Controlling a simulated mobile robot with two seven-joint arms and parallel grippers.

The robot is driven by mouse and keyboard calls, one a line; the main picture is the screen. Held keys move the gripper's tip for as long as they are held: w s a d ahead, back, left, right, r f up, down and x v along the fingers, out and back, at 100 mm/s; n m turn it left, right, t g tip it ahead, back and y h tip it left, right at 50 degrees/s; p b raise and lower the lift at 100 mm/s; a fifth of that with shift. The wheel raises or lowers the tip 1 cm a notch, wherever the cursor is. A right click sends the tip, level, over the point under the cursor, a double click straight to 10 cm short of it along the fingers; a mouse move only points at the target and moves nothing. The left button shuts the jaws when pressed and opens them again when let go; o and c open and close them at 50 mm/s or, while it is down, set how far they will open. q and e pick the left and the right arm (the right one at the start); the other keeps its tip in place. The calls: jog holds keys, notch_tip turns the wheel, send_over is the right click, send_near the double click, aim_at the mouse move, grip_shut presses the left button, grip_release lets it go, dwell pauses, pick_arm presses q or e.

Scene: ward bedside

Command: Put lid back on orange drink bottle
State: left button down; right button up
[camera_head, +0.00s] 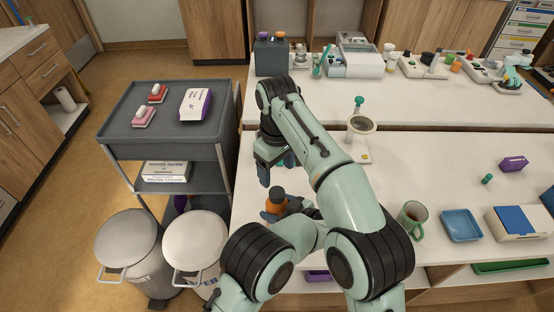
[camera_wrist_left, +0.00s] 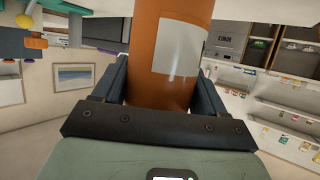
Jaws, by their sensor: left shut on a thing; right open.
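The orange bottle (camera_head: 275,206) stands upright low in the middle of the head view, with a dark top on it. I cannot tell whether that top is its lid. My left gripper (camera_head: 285,207) is shut around the bottle. In the left wrist view the orange bottle (camera_wrist_left: 150,60) fills the space between the two dark fingers, and a pale label shows on its side. My right gripper (camera_head: 276,166) is open, just above and behind the bottle in the head view. Some teal shows beside its right finger; I cannot tell what it is.
A green mug (camera_head: 413,220), a blue tray (camera_head: 461,226), a purple box (camera_head: 513,163) and a small teal piece (camera_head: 487,179) are on the right of the white table. A grey cart (camera_head: 170,130) stands left.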

jog(key=shift+r, duration=1.55)
pick_arm(q)
grip_release()
